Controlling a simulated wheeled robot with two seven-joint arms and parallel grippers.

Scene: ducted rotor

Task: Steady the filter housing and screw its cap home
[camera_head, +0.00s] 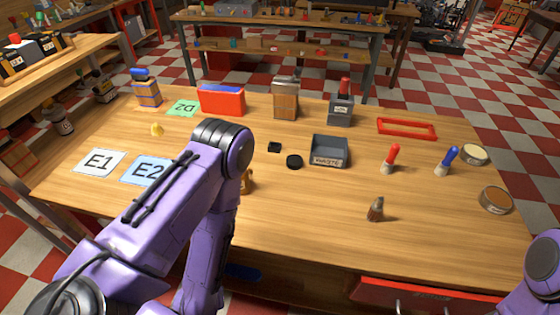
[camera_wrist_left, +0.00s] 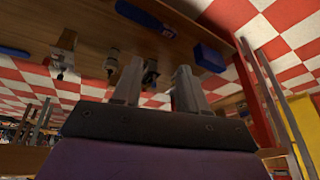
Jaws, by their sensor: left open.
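I cannot tell for sure which object is the filter housing. A small brown and grey cylindrical piece (camera_head: 376,209) stands upright on the front right of the table. A black round disc (camera_head: 294,161) lies flat near the middle; whether it is the cap is unclear. My left arm reaches over the table's left part and bends down at its front edge, with its gripper hidden in the head view. In the left wrist view my left gripper (camera_wrist_left: 157,85) has its fingers apart, with nothing between them. Only part of my right arm shows at the lower right; its gripper is out of view.
The wooden table (camera_head: 440,240) holds a grey tray (camera_head: 329,151), a red frame (camera_head: 406,128), a red-handled tool (camera_head: 390,158), a blue-handled tool (camera_head: 447,160) and round containers (camera_head: 495,200). A red box (camera_head: 221,101) stands at the back. The front middle is mostly clear.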

